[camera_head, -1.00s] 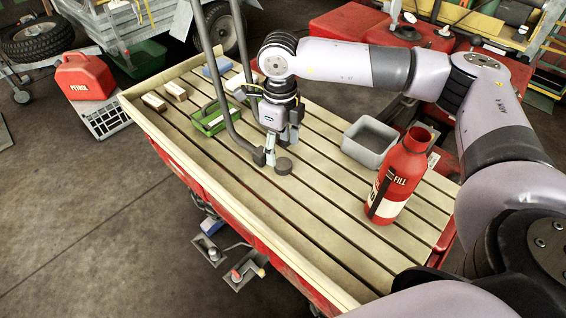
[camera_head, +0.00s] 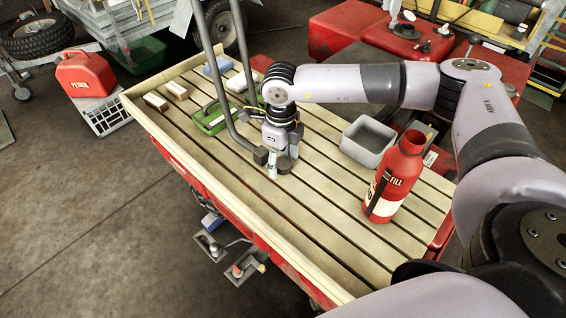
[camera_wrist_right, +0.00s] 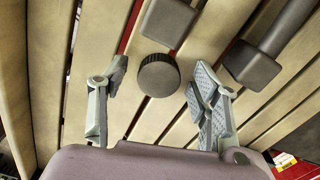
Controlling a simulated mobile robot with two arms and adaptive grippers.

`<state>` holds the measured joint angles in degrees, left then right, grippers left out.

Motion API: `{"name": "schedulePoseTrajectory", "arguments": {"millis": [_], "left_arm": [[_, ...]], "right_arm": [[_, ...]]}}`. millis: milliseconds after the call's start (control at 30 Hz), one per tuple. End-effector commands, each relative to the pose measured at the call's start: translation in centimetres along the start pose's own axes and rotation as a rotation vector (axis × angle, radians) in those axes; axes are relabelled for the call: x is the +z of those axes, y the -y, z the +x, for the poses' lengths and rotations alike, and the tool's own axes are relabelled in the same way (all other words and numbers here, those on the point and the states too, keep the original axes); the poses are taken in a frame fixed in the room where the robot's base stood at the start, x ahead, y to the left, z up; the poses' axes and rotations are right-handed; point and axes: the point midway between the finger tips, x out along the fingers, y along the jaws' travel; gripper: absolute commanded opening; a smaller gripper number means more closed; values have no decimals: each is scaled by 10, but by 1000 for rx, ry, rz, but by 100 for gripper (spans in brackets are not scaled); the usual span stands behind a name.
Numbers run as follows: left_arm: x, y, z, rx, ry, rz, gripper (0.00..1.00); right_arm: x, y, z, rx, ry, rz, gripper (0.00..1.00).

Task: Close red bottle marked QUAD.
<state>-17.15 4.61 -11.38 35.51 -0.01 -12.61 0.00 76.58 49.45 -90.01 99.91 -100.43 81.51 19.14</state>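The red bottle (camera_head: 398,178) stands upright on the slatted wooden bed at the right. Its mouth is open, with no cap on it. Its label reads FILL, and its other lettering is only partly visible. A dark round ribbed cap (camera_wrist_right: 158,75) lies on the slats; in the head view it shows small (camera_head: 285,166) beside my right fingertips. My right gripper (camera_head: 275,163) points down at the slats. In the right wrist view it (camera_wrist_right: 158,95) is open, with one finger on each side of the cap and gaps between. My left gripper is not in view.
Dark upright bars (camera_head: 232,105) stand close beside my right gripper, their block-like ends near the cap. A grey tub (camera_head: 368,146) sits behind the bottle. A green tray (camera_head: 211,118) and small blocks (camera_head: 176,91) lie at the far left. The front slats are clear.

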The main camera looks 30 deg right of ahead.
Motion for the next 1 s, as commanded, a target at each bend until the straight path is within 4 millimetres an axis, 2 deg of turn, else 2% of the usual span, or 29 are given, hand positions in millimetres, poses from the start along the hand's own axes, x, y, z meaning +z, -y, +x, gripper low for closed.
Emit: {"name": "schedulePoseTrajectory", "arguments": {"millis": [433, 767, 867, 1000], "left_arm": [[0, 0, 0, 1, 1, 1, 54], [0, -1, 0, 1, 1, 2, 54], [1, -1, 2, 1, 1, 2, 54], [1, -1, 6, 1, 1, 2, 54]], "right_arm": [[0, 0, 0, 0, 0, 0, 27], [0, 0, -2, 0, 1, 1, 26], [1, 0, -8, 0, 2, 1, 26], [1, 1, -24, -1, 4, 1, 26]]}}
